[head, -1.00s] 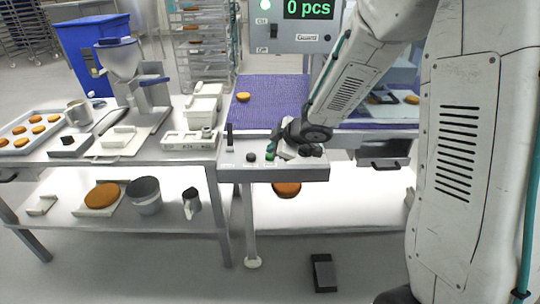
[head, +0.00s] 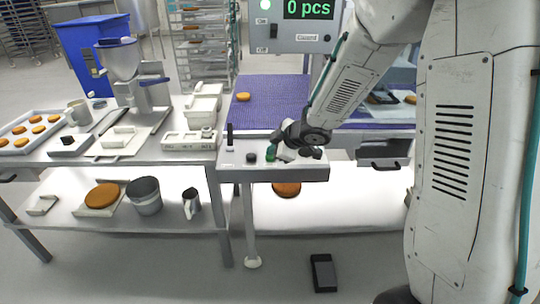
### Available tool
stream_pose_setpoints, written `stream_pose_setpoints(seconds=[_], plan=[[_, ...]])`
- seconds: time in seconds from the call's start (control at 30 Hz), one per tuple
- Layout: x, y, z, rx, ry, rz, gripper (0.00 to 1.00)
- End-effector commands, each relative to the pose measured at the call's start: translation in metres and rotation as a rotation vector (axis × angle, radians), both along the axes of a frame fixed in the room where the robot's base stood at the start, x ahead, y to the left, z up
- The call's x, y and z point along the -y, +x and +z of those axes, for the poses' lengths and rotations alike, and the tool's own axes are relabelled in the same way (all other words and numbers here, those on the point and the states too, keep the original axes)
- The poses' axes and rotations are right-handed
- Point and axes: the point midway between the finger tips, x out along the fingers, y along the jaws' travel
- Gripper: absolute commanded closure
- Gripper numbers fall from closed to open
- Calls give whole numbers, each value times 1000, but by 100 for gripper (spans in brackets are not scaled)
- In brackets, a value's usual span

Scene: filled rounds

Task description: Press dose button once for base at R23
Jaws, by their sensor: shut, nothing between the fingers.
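A control strip (head: 235,173) along the front of the conveyor table carries a black lever (head: 230,134), a dark round knob (head: 251,158) and a green button (head: 271,153). Their labels are too small to read, so I cannot tell which is the dose button. My gripper (head: 277,143) is shut and empty, pointing down at the green button; I cannot tell whether it touches it. An orange-brown round base (head: 243,97) lies on the purple belt (head: 280,88). No R23 mark is legible.
White containers (head: 205,100) stand near the belt. A grey drawer (head: 384,163) is at right. A dark pedal-like box (head: 323,272) lies on the floor.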

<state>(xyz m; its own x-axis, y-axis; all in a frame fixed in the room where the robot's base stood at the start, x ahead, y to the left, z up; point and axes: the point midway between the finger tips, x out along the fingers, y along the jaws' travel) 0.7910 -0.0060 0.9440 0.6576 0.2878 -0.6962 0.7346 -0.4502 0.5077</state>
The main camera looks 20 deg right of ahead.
Motion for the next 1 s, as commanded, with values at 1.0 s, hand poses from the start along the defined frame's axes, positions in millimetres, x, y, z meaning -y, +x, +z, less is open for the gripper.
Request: stream_pose_setpoints(seconds=[1.0], plan=[[0, 0, 14, -1, 0, -1, 100]])
